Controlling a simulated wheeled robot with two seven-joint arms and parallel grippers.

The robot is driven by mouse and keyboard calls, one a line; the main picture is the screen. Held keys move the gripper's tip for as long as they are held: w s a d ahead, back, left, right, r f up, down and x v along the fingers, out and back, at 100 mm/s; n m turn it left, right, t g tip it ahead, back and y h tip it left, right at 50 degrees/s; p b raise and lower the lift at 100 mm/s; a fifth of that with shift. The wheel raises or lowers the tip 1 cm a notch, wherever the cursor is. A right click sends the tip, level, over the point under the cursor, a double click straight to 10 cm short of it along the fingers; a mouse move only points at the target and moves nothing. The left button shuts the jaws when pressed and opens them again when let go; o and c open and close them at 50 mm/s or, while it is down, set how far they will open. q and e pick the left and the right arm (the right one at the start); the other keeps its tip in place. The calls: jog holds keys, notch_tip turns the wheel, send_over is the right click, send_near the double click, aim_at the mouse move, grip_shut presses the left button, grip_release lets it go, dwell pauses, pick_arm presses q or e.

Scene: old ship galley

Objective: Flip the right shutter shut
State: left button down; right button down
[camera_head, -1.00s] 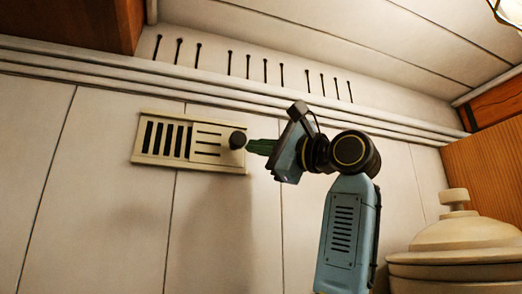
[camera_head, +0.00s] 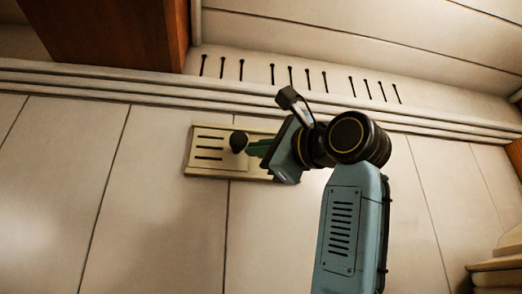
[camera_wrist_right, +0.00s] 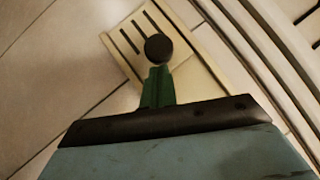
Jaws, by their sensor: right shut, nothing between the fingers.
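The wrist view shows the knob (camera_wrist_right: 158,48) just beyond the fingertips (camera_wrist_right: 158,72), over the shutter (camera_wrist_right: 200,80). My left gripper is not in view.
A moulding rail (camera_head: 100,92) runs along the wall above the shutter, with narrow dark slits above that. A wooden box (camera_head: 110,35) hangs at top left. The wall left of the shutter is clear.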

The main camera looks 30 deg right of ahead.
jog(key=d+b+v, duration=0.1)
jog(key=b+v, duration=0.2)
jog(key=v, duration=0.3)
jog(key=w+d+f+b+v, duration=0.1)
jog(key=b+v, duration=0.2)
jog(key=v, duration=0.3)
jog(key=shift+s+d, duration=0.25)
jog(key=shift+d, duration=0.2)
